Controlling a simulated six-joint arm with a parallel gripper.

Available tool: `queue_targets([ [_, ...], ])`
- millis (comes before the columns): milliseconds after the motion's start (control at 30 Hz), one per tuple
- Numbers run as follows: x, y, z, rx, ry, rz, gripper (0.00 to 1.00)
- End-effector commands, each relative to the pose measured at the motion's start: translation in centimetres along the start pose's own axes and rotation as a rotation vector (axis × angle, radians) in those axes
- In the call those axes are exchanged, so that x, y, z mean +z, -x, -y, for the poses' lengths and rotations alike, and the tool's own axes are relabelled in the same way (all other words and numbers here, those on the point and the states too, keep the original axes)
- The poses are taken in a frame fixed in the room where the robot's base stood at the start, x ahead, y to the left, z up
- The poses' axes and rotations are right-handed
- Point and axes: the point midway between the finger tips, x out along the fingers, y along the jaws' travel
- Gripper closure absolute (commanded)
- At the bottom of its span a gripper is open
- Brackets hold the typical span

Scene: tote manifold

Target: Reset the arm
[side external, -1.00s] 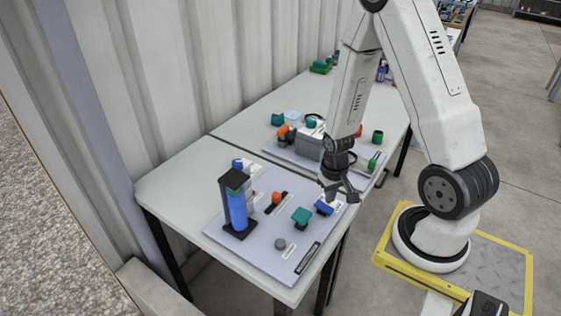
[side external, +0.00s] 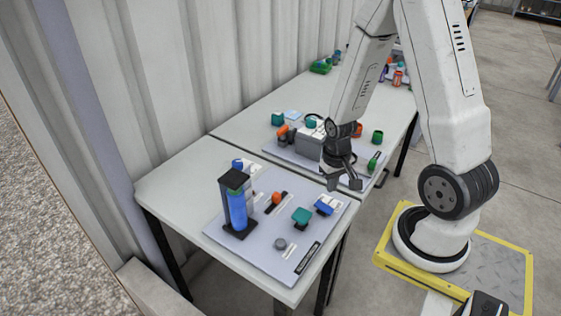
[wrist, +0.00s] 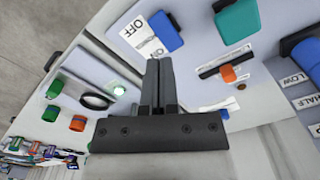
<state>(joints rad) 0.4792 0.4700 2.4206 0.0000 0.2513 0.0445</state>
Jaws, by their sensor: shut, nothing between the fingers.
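My gripper (side external: 344,181) hangs from my arm above the right edge of the tables, near the gap between the two boards. It holds nothing. In the wrist view my gripper (wrist: 158,62) has its two dark fingers together. Below it is the near grey board (side external: 268,250) with a blue handle (side external: 323,208), a teal handle (side external: 301,216), an orange knob (side external: 276,198) and a blue cylinder in a black frame (side external: 237,206). In the wrist view the blue handle (wrist: 165,31) lies beside an OFF label.
The far board (side external: 283,157) carries a grey box (side external: 308,143), an orange part, green parts and a black ring. Bottles and a green tray (side external: 320,67) stand farther back. A corrugated wall (side external: 215,65) runs along the left of the tables. The right-hand floor is open.

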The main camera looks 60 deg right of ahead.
Motion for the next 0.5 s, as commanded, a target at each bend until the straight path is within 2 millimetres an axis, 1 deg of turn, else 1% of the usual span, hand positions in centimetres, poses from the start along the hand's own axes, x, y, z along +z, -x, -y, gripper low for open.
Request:
queue_targets([
  [167,0.0,0.1,0.1,0.000,0.004,-0.002,1.00],
  [267,-0.1,0.5,0.6,-0.001,0.022,-0.011,1.00],
  [367,-0.1,1.3,1.5,-0.002,0.058,-0.027,1.00],
  [500,-0.1,3.2,3.8,-0.007,0.143,-0.066,1.00],
])
